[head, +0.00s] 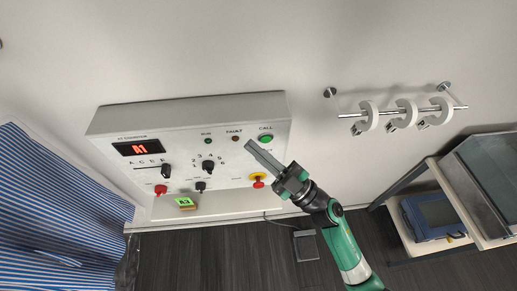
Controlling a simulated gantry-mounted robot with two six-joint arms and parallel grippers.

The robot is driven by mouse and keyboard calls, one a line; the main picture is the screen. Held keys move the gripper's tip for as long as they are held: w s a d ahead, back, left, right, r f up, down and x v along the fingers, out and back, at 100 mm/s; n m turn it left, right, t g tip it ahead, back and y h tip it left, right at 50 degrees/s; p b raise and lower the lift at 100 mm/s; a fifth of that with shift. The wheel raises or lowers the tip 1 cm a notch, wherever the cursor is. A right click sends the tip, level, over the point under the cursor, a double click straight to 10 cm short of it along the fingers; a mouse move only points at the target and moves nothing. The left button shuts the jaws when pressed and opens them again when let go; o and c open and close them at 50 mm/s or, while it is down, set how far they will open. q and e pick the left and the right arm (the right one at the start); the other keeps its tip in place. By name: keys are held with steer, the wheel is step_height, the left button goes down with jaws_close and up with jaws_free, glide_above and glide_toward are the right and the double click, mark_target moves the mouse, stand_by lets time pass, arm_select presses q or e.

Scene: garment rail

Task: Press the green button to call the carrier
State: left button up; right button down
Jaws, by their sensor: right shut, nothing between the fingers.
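The green button (266,138) sits under the word CALL at the upper right of a pale grey control panel (225,120) in the head view. My right gripper (250,146) comes in from the lower right. Its fingers are shut and empty, and the tips appear just left of and slightly below the green button. I cannot tell whether they touch the panel face. The button itself is not covered. My left gripper is not in view.
The panel also has a red display (138,148), a black dial (208,165), a red knob on yellow (258,180) and a small green tag (185,202) below. A rail (385,113) with white rings is at right, a shelf cart (433,170) lower right, striped cloth (60,215) at left.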

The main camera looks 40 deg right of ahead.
mark_target(266, 139)
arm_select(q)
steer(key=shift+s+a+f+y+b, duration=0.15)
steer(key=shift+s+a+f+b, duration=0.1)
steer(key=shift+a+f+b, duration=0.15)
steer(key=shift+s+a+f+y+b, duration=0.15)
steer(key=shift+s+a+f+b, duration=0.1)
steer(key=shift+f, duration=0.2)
arm_select(e)
steer(key=s+d+f+m+g+h, duration=0.1)
steer(key=s+f+h, duration=0.1)
steer(key=f, duration=0.4)
steer(key=s+d+f+m+h, duration=0.2)
steer(key=f, duration=0.4)
steer(key=shift+f+g, duration=0.25)
steer(key=shift+g, duration=0.15)
steer(key=shift+d, duration=0.1)
arm_select(q)
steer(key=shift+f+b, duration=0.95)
steer(key=shift+b, duration=0.05)
arm_select(e)
steer(key=w+d, duration=0.5)
steer(key=w, duration=0.2)
steer(key=shift+w, duration=0.1)
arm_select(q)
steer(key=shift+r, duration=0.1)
arm_select(e)
steer(key=shift+w+d, duration=0.2)
steer(key=shift+w, duration=0.1)
